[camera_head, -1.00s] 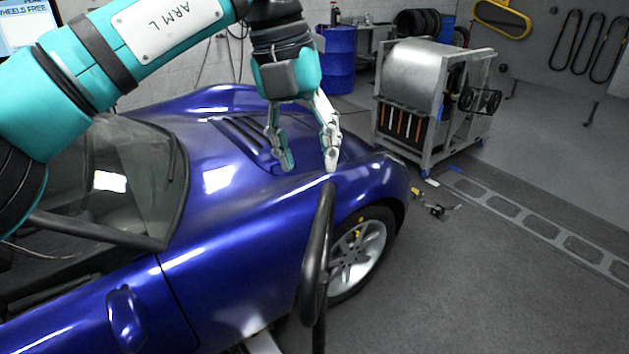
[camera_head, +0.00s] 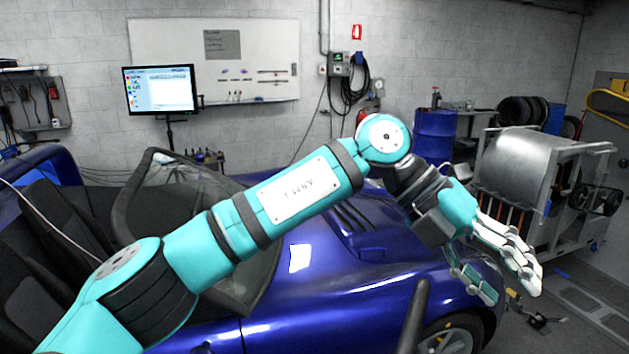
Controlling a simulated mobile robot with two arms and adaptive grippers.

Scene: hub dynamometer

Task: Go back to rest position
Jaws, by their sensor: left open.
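My left arm reaches in from the lower left across the view. Its gripper (camera_head: 508,284) is open and empty, with its fingers spread and pointing to the lower right. It hangs in front of the front fender of the blue car (camera_head: 335,285); I cannot tell the exact gap between them. My right gripper is not in view.
A metal-framed dynamometer cart (camera_head: 525,165) stands at the right, beside a blue drum (camera_head: 434,135). A monitor (camera_head: 160,90) and a whiteboard (camera_head: 262,45) are at the back wall. A dark curved bar (camera_head: 412,318) rises in front. A small device (camera_head: 541,320) lies on the floor.

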